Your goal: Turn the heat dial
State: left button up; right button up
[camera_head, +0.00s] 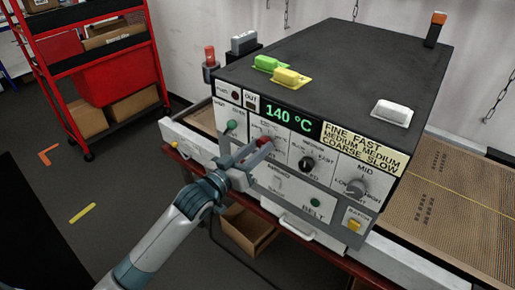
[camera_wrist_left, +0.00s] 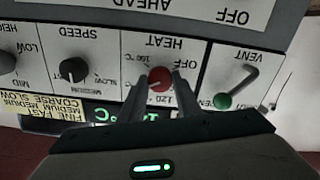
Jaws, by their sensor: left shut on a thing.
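The red heat dial (camera_head: 264,142) is on the front panel of the grey machine (camera_head: 340,60), below a green display (camera_head: 290,121) that reads 140 °C. My left gripper (camera_head: 255,152) reaches the panel at the dial and partly covers it. In the left wrist view the picture is upside down, and the red dial (camera_wrist_left: 159,79) sits between the two fingertips of my left gripper (camera_wrist_left: 160,85), which is shut on it. The HEAT label and temperature marks show around the dial. My right gripper is not in view.
A black speed knob (camera_head: 306,163), a grey mid knob (camera_head: 356,187) and a green-tipped vent lever (camera_head: 231,126) are near the dial. A conveyor belt (camera_head: 465,190) runs out at the right. A red cart (camera_head: 85,70) stands at the left.

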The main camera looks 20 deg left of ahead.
pick_arm(q)
jog(key=shift+r+n+p, duration=0.1)
jog(key=shift+n+p, duration=0.9)
jog(key=shift+n, duration=0.3)
jog(key=n+p, duration=0.2)
jog(key=n, duration=0.2)
jog(key=shift+p, duration=0.3)
jog(key=n, duration=0.2)
jog(key=shift+n+p, duration=0.35)
jog(key=shift+n, duration=1.25)
jog(key=o, duration=1.1)
jog(key=shift+c, duration=0.2)
